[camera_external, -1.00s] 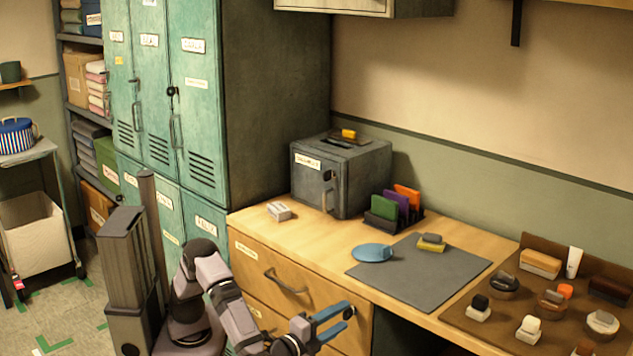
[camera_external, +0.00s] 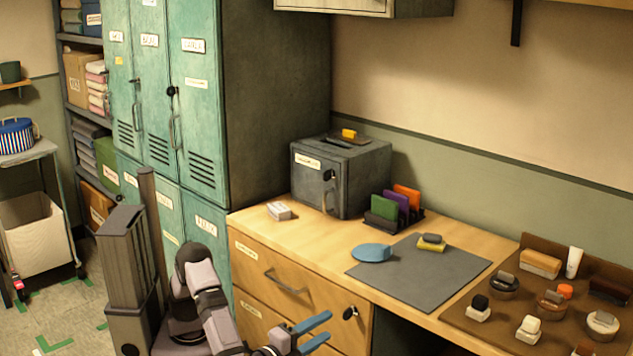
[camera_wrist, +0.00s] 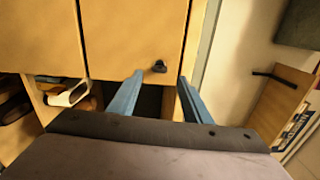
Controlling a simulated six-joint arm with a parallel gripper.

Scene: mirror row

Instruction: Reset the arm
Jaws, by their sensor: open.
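My gripper (camera_external: 329,325) is low in front of the wooden drawer cabinet (camera_external: 330,288), below the worktop's edge. Its two blue fingers are spread with nothing between them. In the wrist view my gripper (camera_wrist: 160,76) also shows open and empty, with the drawer fronts (camera_wrist: 135,35) and a dark lock knob (camera_wrist: 159,66) beyond it. My arm is bent in front of the green lockers (camera_external: 195,120).
On the worktop are a grey metal box (camera_external: 345,180), a white block (camera_external: 279,210), a blue disc (camera_external: 372,252), a grey mat (camera_external: 415,285) and a brown board (camera_external: 460,318) with several brushes and blocks. A drawer handle (camera_external: 285,283) sticks out near my arm.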

